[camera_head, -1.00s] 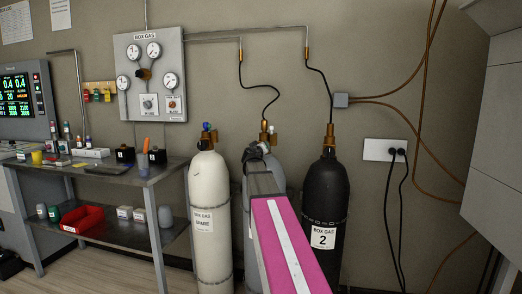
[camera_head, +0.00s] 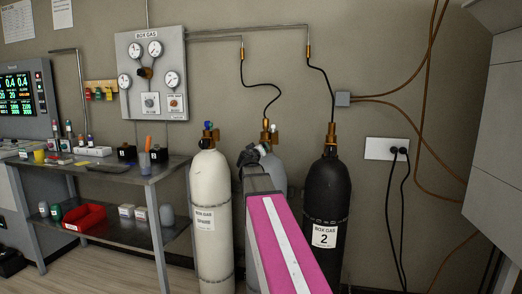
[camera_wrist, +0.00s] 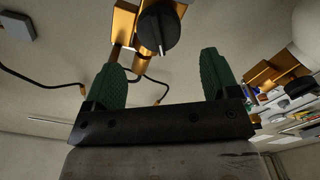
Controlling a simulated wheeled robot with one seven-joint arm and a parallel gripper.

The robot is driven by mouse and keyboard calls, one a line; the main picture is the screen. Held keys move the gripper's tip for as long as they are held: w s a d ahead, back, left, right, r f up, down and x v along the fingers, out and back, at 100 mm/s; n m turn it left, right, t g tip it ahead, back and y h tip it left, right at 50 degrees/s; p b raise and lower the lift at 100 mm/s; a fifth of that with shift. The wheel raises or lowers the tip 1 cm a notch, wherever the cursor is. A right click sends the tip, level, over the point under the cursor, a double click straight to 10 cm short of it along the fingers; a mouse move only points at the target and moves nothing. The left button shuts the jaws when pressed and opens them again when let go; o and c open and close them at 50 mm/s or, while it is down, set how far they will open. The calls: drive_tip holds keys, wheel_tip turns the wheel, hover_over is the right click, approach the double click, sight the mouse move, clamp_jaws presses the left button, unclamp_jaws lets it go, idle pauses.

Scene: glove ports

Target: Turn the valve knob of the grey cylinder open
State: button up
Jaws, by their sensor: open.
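The grey cylinder (camera_head: 279,172) stands between a white and a black cylinder in the head view, partly hidden behind my arm. Its brass valve (camera_head: 266,134) shows above my gripper (camera_head: 250,156), whose fingers are hard to make out there. In the wrist view, a round black valve knob (camera_wrist: 158,31) with a pale pointer line sits on a brass body (camera_wrist: 123,22). My gripper (camera_wrist: 161,76) is open and empty, its two green fingers apart. The knob lies ahead of the fingertips, roughly centred between them, and appears clear of both.
The white spare cylinder (camera_head: 210,220) stands close on the left, the black cylinder (camera_head: 327,205) close on the right. A black hose (camera_head: 265,98) rises from the grey cylinder's valve. A gauge panel (camera_head: 151,76) hangs on the wall. A metal bench (camera_head: 150,178) stands left.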

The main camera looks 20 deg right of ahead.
drive_tip(key=v, duration=0.3)
drive_tip(key=shift+s+a, duration=0.1)
drive_tip(key=shift+s, duration=0.05)
drive_tip(key=w+d+m, duration=0.2)
drive_tip(key=w, duration=0.1)
drive_tip(key=w+d+m, duration=0.2)
drive_tip(key=w, duration=0.1)
drive_tip(key=w+d+m, duration=0.2)
drive_tip(key=w, duration=0.1)
drive_tip(key=shift+d+r, duration=0.1)
drive_tip(key=shift+d, duration=0.1)
drive_tip(key=shift+s, duration=0.1)
idle(0.5)
drive_tip(key=c, duration=0.9)
